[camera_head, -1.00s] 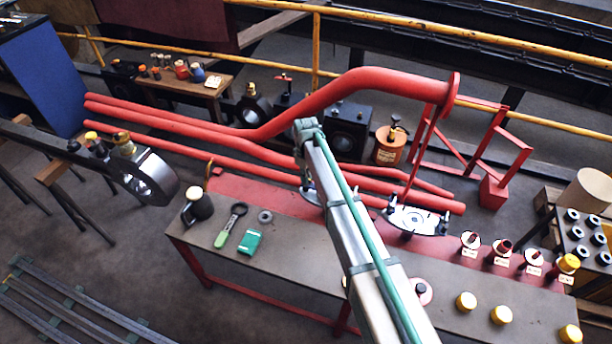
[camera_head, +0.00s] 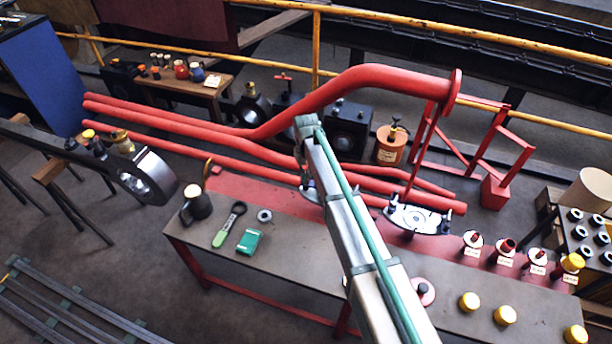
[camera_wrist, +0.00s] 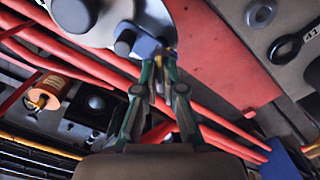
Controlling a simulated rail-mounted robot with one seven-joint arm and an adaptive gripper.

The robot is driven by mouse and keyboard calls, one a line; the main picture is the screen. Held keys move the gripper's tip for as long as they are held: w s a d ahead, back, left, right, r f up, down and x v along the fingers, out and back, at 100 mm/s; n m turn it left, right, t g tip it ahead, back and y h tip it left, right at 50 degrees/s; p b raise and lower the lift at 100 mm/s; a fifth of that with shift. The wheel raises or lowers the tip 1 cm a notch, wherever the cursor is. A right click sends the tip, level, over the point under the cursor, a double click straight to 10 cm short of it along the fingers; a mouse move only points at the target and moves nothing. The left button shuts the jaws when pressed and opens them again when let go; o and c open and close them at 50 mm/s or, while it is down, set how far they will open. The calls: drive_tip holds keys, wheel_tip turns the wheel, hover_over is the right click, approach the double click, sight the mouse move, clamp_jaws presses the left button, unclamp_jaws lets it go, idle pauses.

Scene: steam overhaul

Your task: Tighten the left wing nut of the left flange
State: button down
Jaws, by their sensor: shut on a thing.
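The left flange (camera_head: 309,194) is mostly hidden behind my arm in the head view; only its left edge shows. In the wrist view the flange (camera_wrist: 112,34) is a pale grey round plate at the top, with dark round parts on it. My gripper (camera_wrist: 162,62) has its green-grey fingers close together at the plate's edge. They are shut on a small dark blue-grey piece, the wing nut (camera_wrist: 148,47), partly covered by the fingertips. A brassy bit shows between the tips.
A second flange (camera_head: 418,218) with dark wing nuts lies right of my arm. Red pipes (camera_head: 250,165) run close behind. Yellow caps (camera_head: 505,315) sit at right.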

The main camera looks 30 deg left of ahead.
drive_tip(key=m+b, duration=0.1)
drive_tip(key=m, duration=0.3)
drive_tip(key=shift+m, duration=1.8)
drive_tip(key=shift+r, duration=0.1)
drive_tip(key=c, duration=1.3)
unclamp_jaws()
wheel_tip(320, 180, up, 12)
